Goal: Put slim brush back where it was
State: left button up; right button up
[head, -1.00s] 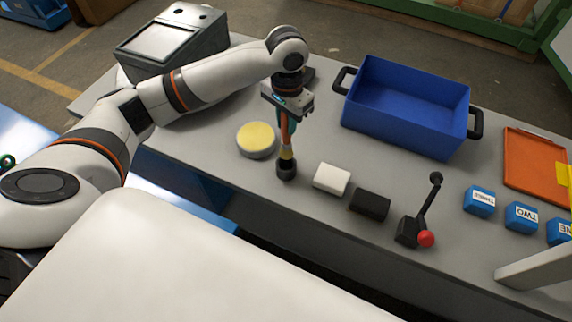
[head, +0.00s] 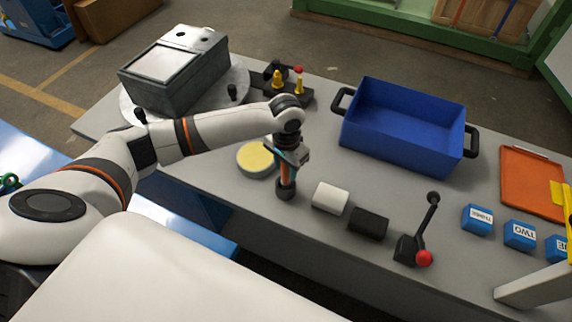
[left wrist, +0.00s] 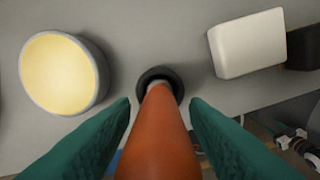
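The slim brush, with an orange handle (head: 285,175), stands in a small black round holder (head: 286,190) near the front edge of the grey table. In the left wrist view, the orange handle (left wrist: 158,140) runs down into the dark ring of the holder (left wrist: 160,78); its lower end is hidden inside. My left gripper (head: 287,160) is low over the holder, with its teal fingers (left wrist: 160,108) on either side of the handle. A small gap shows between each finger and the handle, so it is open around it. My right gripper is not seen.
A yellow-topped round pad (head: 257,158) stands close left of the holder. A white block (head: 330,197), black block (head: 368,222) and red-knobbed lever (head: 412,245) stand to the right. A blue bin (head: 402,150) stands behind. A grey box (head: 175,70) sits at the far left.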

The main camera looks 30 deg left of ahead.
pick_arm(q)
jog(key=shift+w+r, duration=0.1)
jog(key=shift+r, duration=0.4)
notch_tip(320, 180, up, 11)
jog(key=shift+r+b, duration=0.1)
jog(key=shift+b, duration=0.85)
